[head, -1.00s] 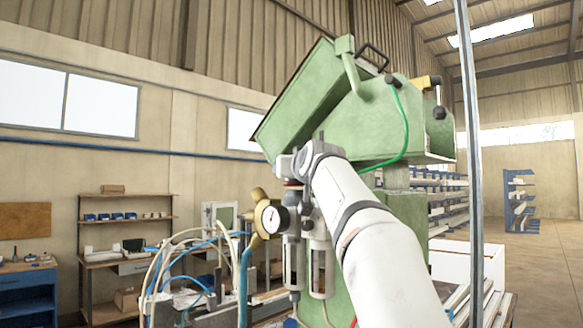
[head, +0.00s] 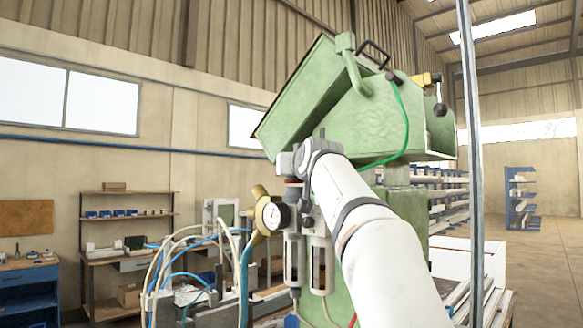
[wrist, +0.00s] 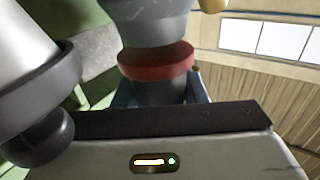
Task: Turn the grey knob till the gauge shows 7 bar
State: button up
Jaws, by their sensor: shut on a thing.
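The grey knob (wrist: 158,92) sits below a red ring (wrist: 155,62) in the wrist view, with the grey regulator body beyond it. My gripper (wrist: 160,98) is shut on the knob, its fingers on either side and partly hidden behind it. In the head view my gripper (head: 290,165) is at the top of the regulator, just above the red ring, and it hides the knob.
A brass-coloured fitting (head: 260,194) and a blue hose (head: 245,270) are close left of the gauge. Clear filter bowls (head: 318,265) hang below the regulator. The green machine (head: 370,120) rises behind my arm, with a thin metal post (head: 474,160) to the right.

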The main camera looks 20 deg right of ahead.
jog(key=shift+m+h, duration=0.4)
jog(key=shift+h, duration=0.5)
jog(key=shift+d+f+m+g+h+b, duration=0.1)
jog(key=shift+m+g+h+b, duration=0.35)
jog(key=shift+m+h, duration=0.55)
jog(key=shift+d+m+g+h+b, duration=0.1)
jog(key=shift+m+g+h+b, duration=0.45)
jog(key=shift+h, duration=0.75)
jog(key=shift+s+d+m+g+h, duration=0.15)
jog(key=shift+m+g+h, duration=0.45)
jog(key=shift+m+h, duration=0.45)
jog(key=shift+s+d+m+g+h, duration=0.15)
jog(key=shift+m+g+h, duration=0.55)
jog(key=shift+h, duration=0.45)
jog(key=o, duration=1)
jog(key=shift+d, duration=0.1)
